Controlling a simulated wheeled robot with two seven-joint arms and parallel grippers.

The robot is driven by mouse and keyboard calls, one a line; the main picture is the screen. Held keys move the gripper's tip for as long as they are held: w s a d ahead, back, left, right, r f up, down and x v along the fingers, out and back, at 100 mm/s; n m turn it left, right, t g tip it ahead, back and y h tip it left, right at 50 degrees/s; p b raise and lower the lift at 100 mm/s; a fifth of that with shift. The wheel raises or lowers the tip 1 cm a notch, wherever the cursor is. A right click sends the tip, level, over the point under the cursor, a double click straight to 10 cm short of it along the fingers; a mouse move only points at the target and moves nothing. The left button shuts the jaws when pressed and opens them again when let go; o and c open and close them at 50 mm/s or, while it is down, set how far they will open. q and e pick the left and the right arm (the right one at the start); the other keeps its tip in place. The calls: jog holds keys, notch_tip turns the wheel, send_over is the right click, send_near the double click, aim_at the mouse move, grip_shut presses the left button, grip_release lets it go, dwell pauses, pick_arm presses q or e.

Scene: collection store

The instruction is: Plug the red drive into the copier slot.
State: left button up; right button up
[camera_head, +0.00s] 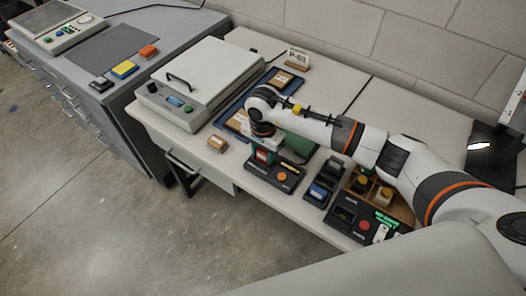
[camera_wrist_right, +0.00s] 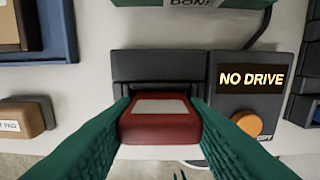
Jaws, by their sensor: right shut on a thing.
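The red drive (camera_wrist_right: 160,128), with a pale label, is held between the green fingers of my right gripper (camera_wrist_right: 161,106). In the head view the right gripper (camera_head: 262,150) is over the copier's left part, with a bit of the red drive showing. The copier (camera_head: 262,172) is a dark box with an orange button (camera_wrist_right: 247,124) and a display (camera_wrist_right: 251,76) reading "NO DRIVE". Its slot part (camera_wrist_right: 158,66) lies just beyond the drive in the wrist view. The drive overlaps the slot opening in the picture; I cannot tell whether it touches.
A dark holder with a blue item (camera_head: 319,191) stands right of the copier, then a device with a red button (camera_head: 363,226). A small brown box (camera_head: 217,145) lies to the left. A blue tray (camera_head: 285,80) and a white lidded machine (camera_head: 205,75) are behind.

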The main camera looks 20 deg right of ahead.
aim_at(263, 151)
jog(key=shift+f, duration=0.35)
jog(key=o, duration=0.7)
jog(key=shift+r+p, duration=1.45)
jog(key=shift+r, duration=1.5)
jog(key=shift+r+p, duration=1.3)
jog(key=shift+r, duration=1.35)
jog(key=shift+f, duration=0.1)
